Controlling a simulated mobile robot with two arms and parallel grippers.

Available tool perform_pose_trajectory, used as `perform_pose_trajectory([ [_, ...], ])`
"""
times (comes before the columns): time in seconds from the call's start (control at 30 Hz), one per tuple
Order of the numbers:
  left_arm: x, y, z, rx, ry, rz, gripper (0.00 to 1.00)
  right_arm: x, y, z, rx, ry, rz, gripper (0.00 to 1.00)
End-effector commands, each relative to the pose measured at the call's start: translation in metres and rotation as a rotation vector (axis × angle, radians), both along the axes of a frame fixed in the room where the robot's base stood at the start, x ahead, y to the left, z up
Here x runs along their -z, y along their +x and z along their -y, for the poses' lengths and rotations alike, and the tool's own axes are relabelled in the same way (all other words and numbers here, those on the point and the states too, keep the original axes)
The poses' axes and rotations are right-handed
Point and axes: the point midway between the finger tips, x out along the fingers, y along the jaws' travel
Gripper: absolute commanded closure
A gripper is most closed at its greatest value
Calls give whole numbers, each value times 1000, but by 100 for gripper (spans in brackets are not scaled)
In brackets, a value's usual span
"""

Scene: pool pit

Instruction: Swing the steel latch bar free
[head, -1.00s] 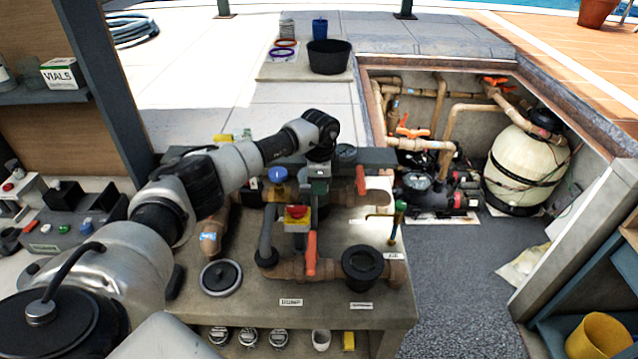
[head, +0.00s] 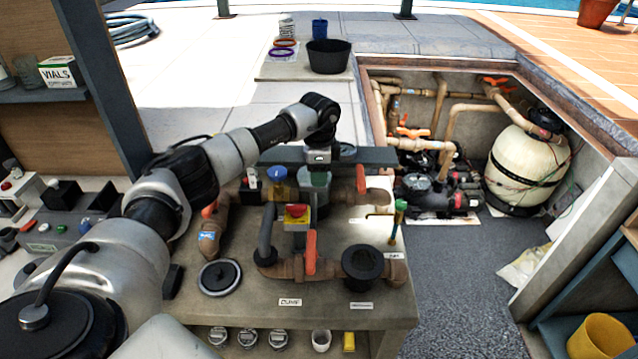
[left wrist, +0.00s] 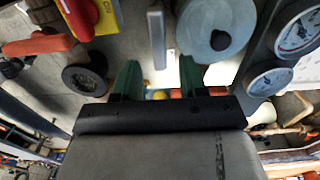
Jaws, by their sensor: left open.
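A plain grey steel bar (left wrist: 157,38), which looks like the latch bar, shows in the left wrist view just beyond the fingertips and roughly between them. My left gripper (left wrist: 159,77) has its two green fingers apart with nothing held; I cannot tell its height above the bar. In the head view, my left gripper (head: 317,180) hangs over the back middle of the bench, and the wrist and gripper hide the bar there. A round pale lid with a black knob (left wrist: 208,22) lies right of the bar in the wrist view. My right gripper is not in view.
Pressure gauges (left wrist: 270,80) stand close on the right in the wrist view. An emergency-stop box (head: 297,215), an orange valve handle (head: 311,252) and a blue knob (head: 277,175) crowd the bench. A black round lid (head: 220,277) lies at its front left.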

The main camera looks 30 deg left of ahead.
Motion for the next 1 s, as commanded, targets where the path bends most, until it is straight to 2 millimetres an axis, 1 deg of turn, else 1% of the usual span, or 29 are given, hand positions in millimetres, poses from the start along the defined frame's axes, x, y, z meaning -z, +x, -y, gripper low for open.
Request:
perform_pose_trajectory([
  [0.03,-9,1,0,0,-1,6,57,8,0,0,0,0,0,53],
  [0.2,-43,1,0,0,0,6,57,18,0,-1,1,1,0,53],
  [0.3,-59,1,0,-1,0,5,57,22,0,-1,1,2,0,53],
  [0.4,-69,1,0,-1,-1,3,57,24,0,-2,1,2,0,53],
  [0.57,-76,0,0,-1,0,1,57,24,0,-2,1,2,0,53],
  [1.0,-75,0,0,0,0,1,57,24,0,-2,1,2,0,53],
])
